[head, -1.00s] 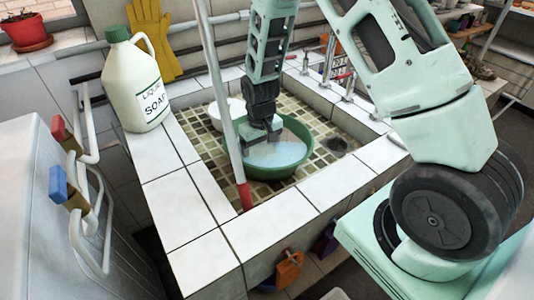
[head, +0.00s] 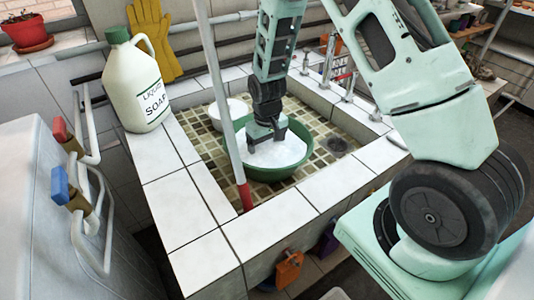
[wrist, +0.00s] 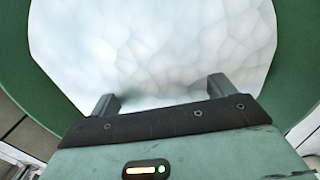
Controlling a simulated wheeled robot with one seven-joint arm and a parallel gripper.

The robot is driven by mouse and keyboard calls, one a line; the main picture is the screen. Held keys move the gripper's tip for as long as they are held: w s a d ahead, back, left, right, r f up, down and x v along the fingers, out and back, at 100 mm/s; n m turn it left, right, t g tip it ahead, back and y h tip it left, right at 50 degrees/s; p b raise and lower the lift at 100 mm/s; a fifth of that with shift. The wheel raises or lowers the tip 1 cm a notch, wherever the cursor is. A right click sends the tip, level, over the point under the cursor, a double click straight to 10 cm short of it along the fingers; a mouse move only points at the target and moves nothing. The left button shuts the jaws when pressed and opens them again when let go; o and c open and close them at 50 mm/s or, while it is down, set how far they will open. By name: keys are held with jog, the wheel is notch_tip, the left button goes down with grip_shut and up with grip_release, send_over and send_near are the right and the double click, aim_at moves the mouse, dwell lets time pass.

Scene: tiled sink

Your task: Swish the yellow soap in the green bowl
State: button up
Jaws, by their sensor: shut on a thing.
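The green bowl (head: 280,174) sits on the tiled sink floor, filled with white foam (head: 285,153). My gripper (head: 267,141) points down into the bowl, its fingertips at the foam. In the wrist view my gripper (wrist: 161,93) has its two fingers set apart, with their ends meeting the foam (wrist: 160,45). The bowl's green wall (wrist: 18,60) shows around it. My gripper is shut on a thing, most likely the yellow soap. No yellow soap shows in any view; the foam hides what is between the fingertips.
A red-tipped pole (head: 222,100) stands close to the bowl's left. A white bowl (head: 229,113) lies behind it in the sink. A liquid soap jug (head: 138,85) stands on the tiled ledge (head: 200,205). Taps (head: 345,85) are at the back right, a drain (head: 338,145) to the right.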

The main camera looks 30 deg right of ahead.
aim_at(261, 153)
jog(key=shift+a, duration=1.1)
notch_tip(261, 153, up, 13)
jog(key=p, duration=1)
jog(key=shift+r+p, duration=0.15)
jog(key=shift+p, duration=0.2)
dwell(0.5)
